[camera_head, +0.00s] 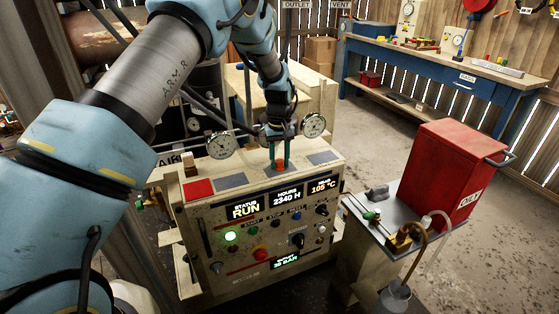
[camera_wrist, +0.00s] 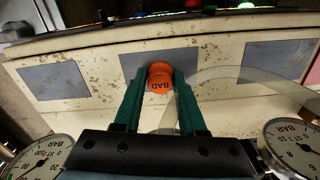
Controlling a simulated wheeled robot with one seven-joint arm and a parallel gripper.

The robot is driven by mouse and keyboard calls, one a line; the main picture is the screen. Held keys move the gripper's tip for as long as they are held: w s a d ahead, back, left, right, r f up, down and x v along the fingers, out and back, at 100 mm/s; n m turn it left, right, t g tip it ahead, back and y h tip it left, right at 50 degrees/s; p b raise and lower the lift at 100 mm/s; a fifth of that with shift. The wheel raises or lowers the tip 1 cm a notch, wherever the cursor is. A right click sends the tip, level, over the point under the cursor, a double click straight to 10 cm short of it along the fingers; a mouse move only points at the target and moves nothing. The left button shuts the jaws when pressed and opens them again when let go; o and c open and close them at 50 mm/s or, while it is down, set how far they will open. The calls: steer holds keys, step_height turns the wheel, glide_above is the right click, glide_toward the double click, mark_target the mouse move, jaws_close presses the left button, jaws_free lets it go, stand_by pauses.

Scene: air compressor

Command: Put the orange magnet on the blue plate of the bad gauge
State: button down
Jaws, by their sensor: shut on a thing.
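An orange magnet marked BAD (camera_wrist: 160,77) is between the teal fingers of my gripper (camera_wrist: 160,88), which is shut on it. In the head view my gripper (camera_head: 280,161) points down at the compressor's top ledge, with the orange magnet (camera_head: 280,166) at its tips. The magnet overlaps the middle grey-blue plate (camera_wrist: 193,62); I cannot tell whether it touches. Two more grey-blue plates (camera_head: 231,181) (camera_head: 323,157) lie either side. One dial gauge (camera_head: 222,145) stands at the left and another (camera_head: 313,125) at the right.
A red plate (camera_head: 198,189) lies at the ledge's left end. The control panel (camera_head: 262,230) with lit displays is below. A blue workbench (camera_head: 455,75) stands behind. A curved translucent strip (camera_wrist: 245,78) crosses the wrist view.

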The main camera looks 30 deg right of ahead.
steer(key=shift+c, duration=2)
jaws_free()
steer(key=shift+r, duration=0.1)
step_height(320, 180, up, 11)
steer(key=b, duration=0.3)
steer(key=shift+f, duration=0.2)
steer(key=shift+s, duration=0.1)
